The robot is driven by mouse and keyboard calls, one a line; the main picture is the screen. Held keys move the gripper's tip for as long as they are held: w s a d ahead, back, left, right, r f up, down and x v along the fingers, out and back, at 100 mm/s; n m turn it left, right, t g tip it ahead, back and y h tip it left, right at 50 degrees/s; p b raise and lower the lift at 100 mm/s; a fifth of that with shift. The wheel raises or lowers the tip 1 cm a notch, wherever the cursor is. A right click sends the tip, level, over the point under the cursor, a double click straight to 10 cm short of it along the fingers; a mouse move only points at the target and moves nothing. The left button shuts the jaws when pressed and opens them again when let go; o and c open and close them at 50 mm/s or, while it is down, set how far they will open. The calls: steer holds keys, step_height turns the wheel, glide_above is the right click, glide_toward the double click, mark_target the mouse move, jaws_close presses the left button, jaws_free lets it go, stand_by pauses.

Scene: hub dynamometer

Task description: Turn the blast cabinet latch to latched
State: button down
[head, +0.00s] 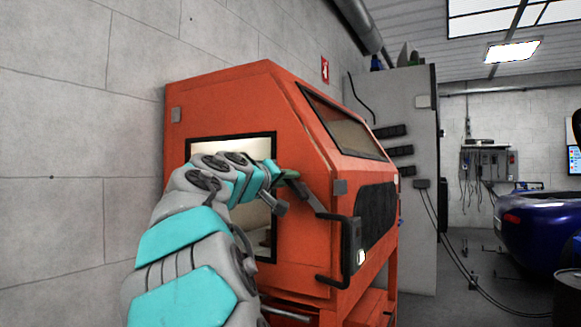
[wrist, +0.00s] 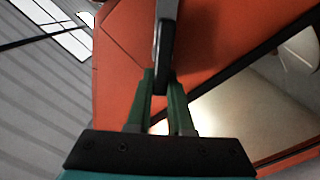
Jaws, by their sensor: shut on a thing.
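The orange blast cabinet (head: 300,240) stands against the wall in the head view, with a framed opening in its near side. A grey latch lever (head: 304,196) runs at a slant from my fingers toward the cabinet's front corner. My gripper (head: 286,176) is at the lever's upper end. In the wrist view, the green fingers of my gripper (wrist: 160,85) are shut on the dark grey latch lever (wrist: 165,40), which points up between them. The cabinet's orange side (wrist: 215,60) is behind it. My arm hides part of the opening, and the lever's pivot is unclear.
A black handle (head: 350,240) projects at the cabinet's front corner, below and right of the lever. A tall grey cabinet (head: 407,120) stands behind. A blue car (head: 545,230) is far right. Cables (head: 455,260) lie on the floor between.

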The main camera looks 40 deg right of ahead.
steer(key=n+p, duration=0.2)
steer(key=n, duration=0.1)
steer(key=n+p, duration=0.1)
steer(key=p, duration=0.1)
steer(key=shift+w+a+f+n, duration=0.15)
steer(key=shift+w+f+n, duration=0.05)
steer(key=shift+w+n, duration=0.1)
steer(key=n+p, duration=0.3)
steer(key=shift+w+f, duration=0.1)
steer(key=shift+f, duration=0.3)
steer(key=shift+f+n+p, duration=0.4)
steer(key=shift+n+p, duration=0.35)
steer(key=shift+n, duration=0.15)
steer(key=c, duration=0.8)
jaws_free()
steer(key=shift+f, duration=0.1)
steer(key=shift+a, duration=0.1)
steer(key=v, duration=0.7)
steer(key=shift+a+b, duration=0.3)
steer(key=shift+b, duration=0.1)
